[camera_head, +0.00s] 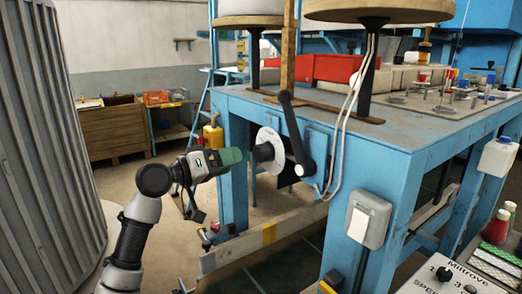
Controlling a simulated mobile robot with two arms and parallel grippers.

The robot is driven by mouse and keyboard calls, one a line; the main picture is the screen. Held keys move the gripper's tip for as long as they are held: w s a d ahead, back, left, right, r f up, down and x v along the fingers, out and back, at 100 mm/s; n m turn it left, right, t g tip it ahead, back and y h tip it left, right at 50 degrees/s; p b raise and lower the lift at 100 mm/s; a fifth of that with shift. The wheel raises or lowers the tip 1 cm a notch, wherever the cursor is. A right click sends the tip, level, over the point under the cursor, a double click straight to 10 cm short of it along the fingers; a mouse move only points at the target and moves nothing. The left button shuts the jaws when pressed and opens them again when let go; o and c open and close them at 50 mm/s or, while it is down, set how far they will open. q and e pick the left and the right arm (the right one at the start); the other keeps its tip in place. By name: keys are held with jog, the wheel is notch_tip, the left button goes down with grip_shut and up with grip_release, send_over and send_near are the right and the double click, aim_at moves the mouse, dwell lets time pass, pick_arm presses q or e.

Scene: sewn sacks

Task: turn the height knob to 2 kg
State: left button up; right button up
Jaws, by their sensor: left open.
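A round white dial plate (268,138) is mounted on the near side of the blue frame, with a grey knob (264,152) at its middle. The marks on the dial are too small to read. My left gripper (247,155) comes in from the left and points at the knob, with its tip at or very close to it. It is open; I cannot tell whether its fingers touch the knob. The green and dark end of my arm partly hides the knob's left side. My right gripper is not in view.
A black lever (296,132) stands just right of the dial, close to the knob. The blue bench (401,150) fills the right, with a grey switch box (367,221) on its leg. A ribbed grey cylinder (45,150) stands at left. Floor between them is mostly open.

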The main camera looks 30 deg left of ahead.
aim_at(257, 154)
pick_arm(q)
jog(key=x, duration=0.1)
jog(key=p+x, duration=0.1)
jog(key=x, duration=0.1)
jog(key=shift+w+d+r, duration=0.15)
jog(key=shift+w+r, duration=0.05)
jog(key=shift+r, duration=0.1)
jog(key=p+x, duration=0.2)
jog(key=x, duration=0.2)
jog(key=shift+w+f, duration=0.15)
jog(key=shift+f, duration=0.05)
jog(key=shift+w+d+f, duration=0.15)
jog(key=shift+w+d, duration=0.1)
jog(key=shift+w, duration=0.2)
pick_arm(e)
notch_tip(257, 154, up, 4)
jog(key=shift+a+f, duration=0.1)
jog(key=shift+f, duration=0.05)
